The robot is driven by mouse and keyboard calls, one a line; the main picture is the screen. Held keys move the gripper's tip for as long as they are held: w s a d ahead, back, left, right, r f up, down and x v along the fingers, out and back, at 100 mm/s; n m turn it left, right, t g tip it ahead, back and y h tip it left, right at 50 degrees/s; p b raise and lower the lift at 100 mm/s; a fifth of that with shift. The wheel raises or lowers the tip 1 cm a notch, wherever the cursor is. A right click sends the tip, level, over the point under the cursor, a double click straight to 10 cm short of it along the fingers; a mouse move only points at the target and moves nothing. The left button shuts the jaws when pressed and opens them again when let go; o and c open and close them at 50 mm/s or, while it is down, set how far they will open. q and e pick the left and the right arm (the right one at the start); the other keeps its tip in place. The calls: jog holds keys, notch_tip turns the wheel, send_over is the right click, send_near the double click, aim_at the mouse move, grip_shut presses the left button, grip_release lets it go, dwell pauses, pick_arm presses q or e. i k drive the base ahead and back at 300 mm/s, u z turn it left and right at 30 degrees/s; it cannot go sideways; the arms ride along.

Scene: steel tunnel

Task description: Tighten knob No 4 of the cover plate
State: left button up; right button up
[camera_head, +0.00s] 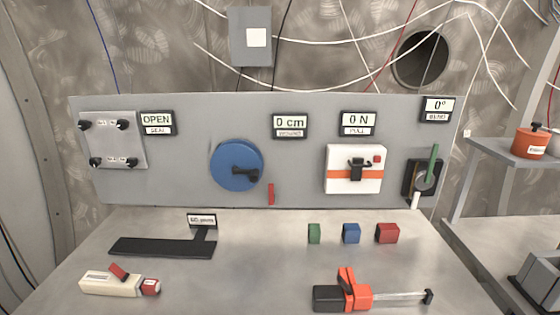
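The cover plate (118,144) is a light grey square on the left end of the upright grey panel. It carries black knobs near its corners: upper left (84,125), upper right (123,125), lower left (96,162) and lower right (132,162). Small white labels sit between the knobs, too small to read surely, so I cannot tell which knob is No 4. I cannot tell how tight any knob is. Neither of my grippers is in view.
An OPEN display (157,120) sits right of the plate, then a blue wheel (230,176). On the bench lie a black stand (160,248), a cream tool with red parts (112,285), an orange-black clamp (340,297) and small blocks (351,233). Bench middle is clear.

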aim_at(94, 162)
jog(key=u, duration=1.3)
